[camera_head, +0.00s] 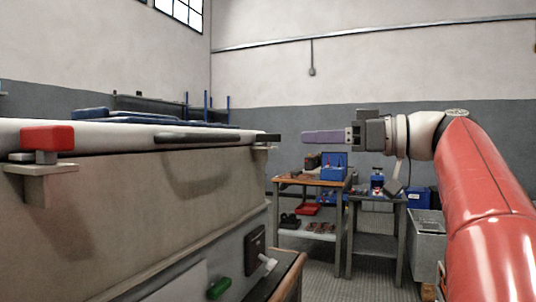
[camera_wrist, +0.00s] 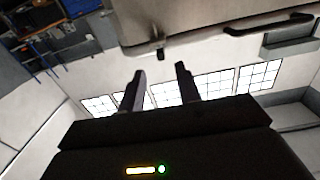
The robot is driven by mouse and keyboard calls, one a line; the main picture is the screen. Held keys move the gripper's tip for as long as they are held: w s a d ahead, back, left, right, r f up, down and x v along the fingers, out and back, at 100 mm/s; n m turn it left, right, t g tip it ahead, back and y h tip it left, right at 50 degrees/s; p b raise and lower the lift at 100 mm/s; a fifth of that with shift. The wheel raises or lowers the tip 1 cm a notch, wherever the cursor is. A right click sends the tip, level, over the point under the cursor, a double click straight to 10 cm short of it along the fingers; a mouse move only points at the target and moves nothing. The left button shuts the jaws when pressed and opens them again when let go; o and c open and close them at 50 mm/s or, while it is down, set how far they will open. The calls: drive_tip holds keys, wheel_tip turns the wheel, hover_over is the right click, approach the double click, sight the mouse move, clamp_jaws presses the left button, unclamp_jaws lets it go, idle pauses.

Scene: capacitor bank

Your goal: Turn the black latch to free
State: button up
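The black latch (camera_head: 268,138) is a small dark block above a pale bracket, at the right end of the white lid in the head view. In the wrist view the black latch (camera_wrist: 161,54) shows beyond the fingertips, roughly in line with the gap between them. My gripper (camera_head: 306,137) is level with the latch and a short way to its right, with a visible gap between them. In the wrist view my gripper (camera_wrist: 161,74) has its two fingers apart, with nothing between them. In the head view the fingers overlap.
A red latch (camera_head: 47,138) sits on another bracket at the near left. A long black handle (camera_head: 205,137) runs along the lid edge. The beige cabinet (camera_head: 150,210) fills the left. A workbench (camera_head: 312,182) with blue bins stands behind, below my gripper.

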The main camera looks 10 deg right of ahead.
sight(280, 134)
drive_tip(key=x, duration=0.7)
drive_tip(key=shift+w+a+r+p, duration=0.15)
drive_tip(key=shift+r+p, duration=0.15)
drive_tip(key=shift+r, duration=0.05)
clamp_jaws()
